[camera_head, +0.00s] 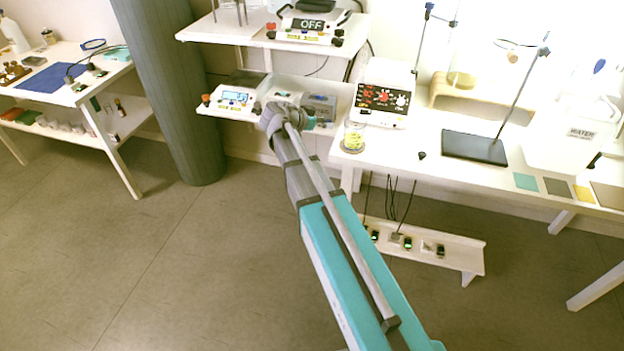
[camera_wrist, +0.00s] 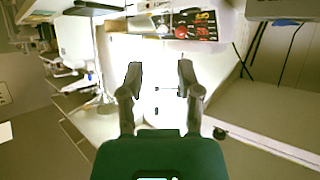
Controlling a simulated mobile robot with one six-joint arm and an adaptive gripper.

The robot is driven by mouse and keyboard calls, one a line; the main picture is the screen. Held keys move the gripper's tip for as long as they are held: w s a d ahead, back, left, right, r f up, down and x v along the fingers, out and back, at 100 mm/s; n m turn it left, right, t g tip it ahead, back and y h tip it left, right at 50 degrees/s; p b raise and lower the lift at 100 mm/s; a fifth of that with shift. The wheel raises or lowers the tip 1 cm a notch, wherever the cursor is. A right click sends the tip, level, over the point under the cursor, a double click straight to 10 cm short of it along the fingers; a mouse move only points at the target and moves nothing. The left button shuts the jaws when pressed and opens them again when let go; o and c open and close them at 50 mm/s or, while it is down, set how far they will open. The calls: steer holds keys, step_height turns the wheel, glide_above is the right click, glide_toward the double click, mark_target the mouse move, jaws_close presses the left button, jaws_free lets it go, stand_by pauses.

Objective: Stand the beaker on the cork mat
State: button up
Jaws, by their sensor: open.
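The beaker (camera_head: 355,135) is clear glass with yellow-green contents. It stands upright at the front left corner of the main white bench in the head view. A round brownish disc under it looks like the cork mat (camera_head: 346,149), and the beaker appears to rest on it. My gripper (camera_wrist: 161,80) is open, with nothing between its fingers in the wrist view. In the head view my gripper is left of the beaker and apart from it, mostly hidden by my arm. I cannot make out the beaker in the wrist view.
A white device with a dial panel (camera_head: 384,97) stands behind the beaker; it also shows in the wrist view (camera_wrist: 188,25). A black stand base (camera_head: 474,147) and coloured squares (camera_head: 526,181) lie to the right. Shelves with instruments (camera_head: 238,97) are to the left.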

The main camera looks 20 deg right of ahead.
steer(key=s+a+f+n+g+y, duration=0.1)
steer(key=s+a+f+n+y, duration=0.2)
steer(key=s, duration=0.4)
steer(key=s+a+f+n+g+y, duration=0.1)
steer(key=s+a+f+n+y, duration=0.3)
steer(key=s, duration=0.4)
steer(key=s+a+f+n+g+y, duration=0.1)
steer(key=s+a+f+n+y, duration=0.2)
steer(key=s+a+n+y, duration=0.2)
steer(key=s+n, duration=0.2)
steer(key=s, duration=0.1)
steer(key=shift+a+f+g, duration=0.15)
steer(key=shift+a+g, duration=0.1)
steer(key=shift+g, duration=0.05)
